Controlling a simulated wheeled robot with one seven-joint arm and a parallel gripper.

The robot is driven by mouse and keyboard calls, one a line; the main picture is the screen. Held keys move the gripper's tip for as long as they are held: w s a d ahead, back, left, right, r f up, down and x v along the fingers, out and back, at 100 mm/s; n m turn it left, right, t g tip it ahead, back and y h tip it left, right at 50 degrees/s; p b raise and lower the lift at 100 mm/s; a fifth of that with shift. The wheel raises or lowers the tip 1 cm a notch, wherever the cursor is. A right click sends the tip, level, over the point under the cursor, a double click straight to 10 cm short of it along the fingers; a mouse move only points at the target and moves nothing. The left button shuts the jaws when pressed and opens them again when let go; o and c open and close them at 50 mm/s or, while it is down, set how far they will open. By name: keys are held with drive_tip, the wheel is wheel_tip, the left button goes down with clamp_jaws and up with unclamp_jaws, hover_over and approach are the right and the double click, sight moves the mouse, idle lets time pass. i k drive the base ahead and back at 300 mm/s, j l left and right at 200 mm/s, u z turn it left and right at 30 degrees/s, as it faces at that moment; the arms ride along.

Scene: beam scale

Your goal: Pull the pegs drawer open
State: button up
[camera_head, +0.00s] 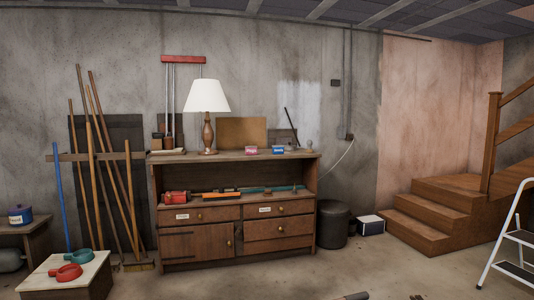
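A brown wooden cabinet (236,177) stands against the back wall. It has two upper drawers side by side, each with a white label and a small knob. The left upper drawer (217,214) and the right upper drawer (290,208) both look shut. The labels are too small to read, so I cannot tell which is the pegs drawer. Below them are a door (196,243) on the left and more drawer fronts (278,228) on the right, also shut. My gripper is not in view.
A lamp (207,97) and small boxes stand on the cabinet top. Tools lie on its open shelf. A low box (67,291) with red and teal items stands front left, a dark bin (332,226) right of the cabinet. The floor (260,279) before the cabinet is mostly clear.

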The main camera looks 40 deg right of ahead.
sight(225, 212)
drive_tip(key=l+z, duration=0.55)
drive_tip(key=z, duration=0.3)
drive_tip(key=i+l+z, duration=0.35)
drive_tip(key=l, duration=0.25)
drive_tip(key=i+l+z, duration=0.75)
drive_tip(key=i+l, duration=0.2)
drive_tip(key=i, duration=0.35)
drive_tip(key=i+l, duration=0.2)
drive_tip(key=i, duration=0.3)
drive_tip(key=i+j+u, duration=0.15)
drive_tip(key=i+u, duration=0.25)
drive_tip(key=i, duration=0.15)
drive_tip(key=i+u, duration=0.35)
drive_tip(key=i, duration=0.25)
drive_tip(key=i+l+u, duration=0.25)
drive_tip(key=i+u, duration=0.15)
drive_tip(key=i, duration=0.15)
drive_tip(key=i+j+u, duration=0.15)
drive_tip(key=i+u, duration=1)
drive_tip(key=i+l+u, duration=0.15)
drive_tip(key=i+u, duration=0.25)
drive_tip(key=i+j+u, duration=0.15)
drive_tip(key=i, duration=0.35)
drive_tip(key=i+j+u, duration=0.15)
drive_tip(key=i, duration=0.3)
